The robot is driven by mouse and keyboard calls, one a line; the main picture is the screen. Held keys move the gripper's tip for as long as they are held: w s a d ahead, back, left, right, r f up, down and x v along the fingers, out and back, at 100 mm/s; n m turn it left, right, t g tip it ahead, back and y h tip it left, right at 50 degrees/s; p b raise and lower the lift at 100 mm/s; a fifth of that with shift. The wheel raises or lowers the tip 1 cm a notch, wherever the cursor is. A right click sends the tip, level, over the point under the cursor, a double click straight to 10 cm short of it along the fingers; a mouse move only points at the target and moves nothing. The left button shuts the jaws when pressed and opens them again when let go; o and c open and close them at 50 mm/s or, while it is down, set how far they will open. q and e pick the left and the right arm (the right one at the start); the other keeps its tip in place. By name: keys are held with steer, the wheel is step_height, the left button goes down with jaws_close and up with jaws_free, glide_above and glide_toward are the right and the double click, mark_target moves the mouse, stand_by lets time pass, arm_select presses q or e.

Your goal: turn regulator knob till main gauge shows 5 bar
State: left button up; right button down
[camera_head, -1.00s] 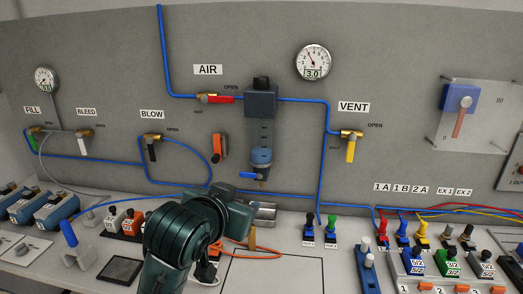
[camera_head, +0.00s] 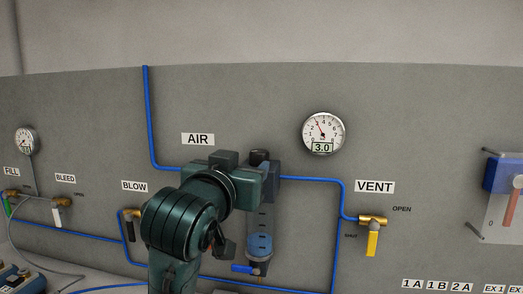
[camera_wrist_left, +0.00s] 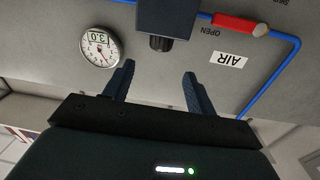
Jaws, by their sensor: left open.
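The main gauge (camera_head: 323,133) on the wall panel reads 3.0; it also shows upside down in the left wrist view (camera_wrist_left: 100,46). The regulator knob (camera_head: 259,155) is a black cap on top of the dark regulator block; in the left wrist view the knob (camera_wrist_left: 161,43) points toward my jaws. My left gripper (camera_wrist_left: 158,82) is open and empty, its two fingers either side of the knob's line but apart from it. In the head view my left arm covers part of the regulator block, and the fingertips are hidden. My right gripper is not in view.
Blue tubing (camera_head: 310,179) runs along the panel from the regulator to the brass VENT valve (camera_head: 373,220) with a yellow handle. A red-handled AIR valve (camera_wrist_left: 236,24) sits beside the regulator. A smaller gauge (camera_head: 26,140) is at the far left. The panel above is bare.

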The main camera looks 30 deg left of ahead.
mark_target(257, 154)
arm_select(q)
steer(key=w, duration=0.3)
steer(key=w+a+p, duration=0.1)
steer(key=w, duration=0.3)
steer(key=w+a+p, duration=0.1)
steer(key=w, duration=0.3)
steer(key=shift+c, duration=0.2)
steer(key=shift+a, duration=0.1)
steer(key=c, duration=0.9)
